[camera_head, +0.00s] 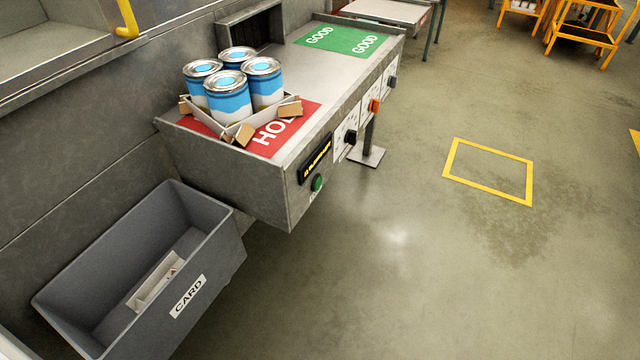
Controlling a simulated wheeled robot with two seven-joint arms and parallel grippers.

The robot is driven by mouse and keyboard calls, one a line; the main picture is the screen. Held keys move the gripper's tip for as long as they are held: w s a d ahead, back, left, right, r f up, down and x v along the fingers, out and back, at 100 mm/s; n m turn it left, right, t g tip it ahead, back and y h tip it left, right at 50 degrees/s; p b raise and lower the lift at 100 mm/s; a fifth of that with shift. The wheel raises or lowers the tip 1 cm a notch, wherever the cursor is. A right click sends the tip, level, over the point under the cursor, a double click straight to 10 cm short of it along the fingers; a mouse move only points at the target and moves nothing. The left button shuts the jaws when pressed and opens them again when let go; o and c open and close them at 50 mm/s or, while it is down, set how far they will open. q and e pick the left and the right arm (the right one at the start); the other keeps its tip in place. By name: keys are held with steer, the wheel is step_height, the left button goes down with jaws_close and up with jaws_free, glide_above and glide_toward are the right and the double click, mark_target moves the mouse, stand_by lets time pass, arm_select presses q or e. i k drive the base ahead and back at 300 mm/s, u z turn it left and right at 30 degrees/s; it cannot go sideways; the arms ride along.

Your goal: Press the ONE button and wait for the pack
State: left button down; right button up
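A round green button (317,183) sits at the near end of the metal counter's front face, below a black sign with yellow lettering (316,158). The small label under the button is too small to read. An open carton tray (281,118) with loose flaps holds several blue and white cans (227,95) with silver lids. Neither of my grippers is in view.
A black (351,137), an orange (374,106) and a grey control (392,82) line the counter's front. A green GOOD mat (341,40) lies empty. A grey CARD bin (215,262) holding card stands below left.

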mark_target(319, 181)
steer(key=z, duration=2)
steer(key=i, duration=1.7)
steer(key=u, duration=3.05)
